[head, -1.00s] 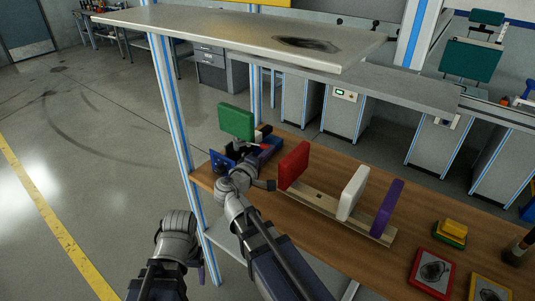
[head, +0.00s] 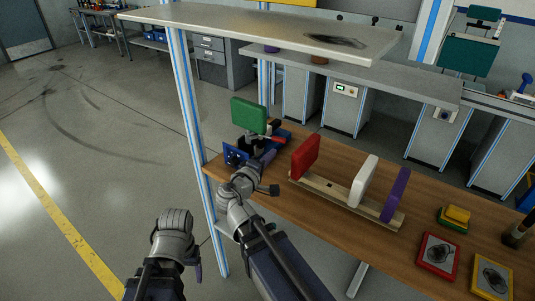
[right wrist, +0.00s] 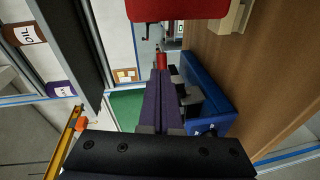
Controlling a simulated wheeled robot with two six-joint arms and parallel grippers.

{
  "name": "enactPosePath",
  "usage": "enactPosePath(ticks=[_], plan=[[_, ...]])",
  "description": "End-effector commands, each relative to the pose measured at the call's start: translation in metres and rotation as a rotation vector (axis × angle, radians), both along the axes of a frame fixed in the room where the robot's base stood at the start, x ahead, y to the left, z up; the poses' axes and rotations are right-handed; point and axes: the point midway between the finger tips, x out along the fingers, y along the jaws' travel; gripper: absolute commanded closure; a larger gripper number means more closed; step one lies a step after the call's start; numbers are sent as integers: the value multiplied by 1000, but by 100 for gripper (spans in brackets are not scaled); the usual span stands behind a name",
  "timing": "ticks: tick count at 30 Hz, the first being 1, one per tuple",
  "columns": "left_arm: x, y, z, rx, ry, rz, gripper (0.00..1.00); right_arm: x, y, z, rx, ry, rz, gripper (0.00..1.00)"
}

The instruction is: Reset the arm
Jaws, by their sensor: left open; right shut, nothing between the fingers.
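My right gripper (head: 268,157) is shut and empty, over the left end of the table beside a blue fixture (head: 237,155) with a dark arm and a red-tipped handle (head: 269,138). A green panel (head: 248,116) stands upright above the fixture. In the right wrist view, the closed purple fingers (right wrist: 162,85) point at the red tip (right wrist: 161,60), with the blue base (right wrist: 208,95) at right; I cannot tell whether they touch. My left gripper (head: 198,265) is open, low at the lower left beside the table; its fingers are mostly hidden behind its wrist.
A wooden rack (head: 322,190) holds red (head: 305,157), white (head: 363,180) and purple (head: 395,195) panels. Yellow and green blocks (head: 456,216) and framed pictures lie at right. A grey shelf (head: 240,30) overhangs the table. A blue-striped post (head: 190,120) stands at its left.

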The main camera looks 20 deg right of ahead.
Motion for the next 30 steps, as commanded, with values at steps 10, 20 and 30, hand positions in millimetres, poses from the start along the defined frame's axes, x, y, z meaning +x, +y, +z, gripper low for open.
enactPosePath(ticks=[10,20,30], plan=[[0,0,5,0,0,0,28,-14,7,-25,137,49,-46,100],[0,0,19,0,0,0,28,-105,100,-137,754,449,-228,100],[0,0,26,0,0,0,28,-179,187,-162,1060,793,-275,100]])
